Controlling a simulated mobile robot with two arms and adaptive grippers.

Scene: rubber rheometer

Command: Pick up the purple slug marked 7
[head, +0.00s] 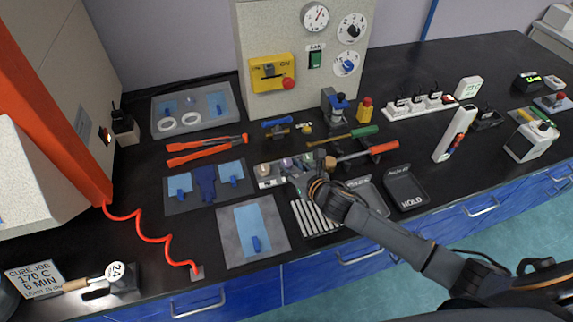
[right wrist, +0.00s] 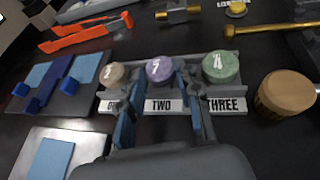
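The purple slug marked 7 (right wrist: 159,70) stands upright in the middle place of a grey rack (head: 266,183), behind the label TWO (right wrist: 161,105). A tan slug marked 2 (right wrist: 114,74) stands to its left and a green slug marked 4 (right wrist: 220,66) to its right, behind the label THREE. My right gripper (right wrist: 160,92) is open, with one blue-padded finger on each side of the TWO label. The fingertips are close to the purple slug's sides; I cannot tell if they touch it. In the head view my right gripper (head: 297,178) partly covers the rack. My left gripper is not in view.
A brown cylinder (right wrist: 287,92) stands right of the rack. Orange tongs (head: 205,150) and a tray with blue pieces (head: 207,188) lie to the left. A grey plate with a blue sheet (head: 275,245) and a black HOLD tray (head: 405,187) lie nearer the front edge.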

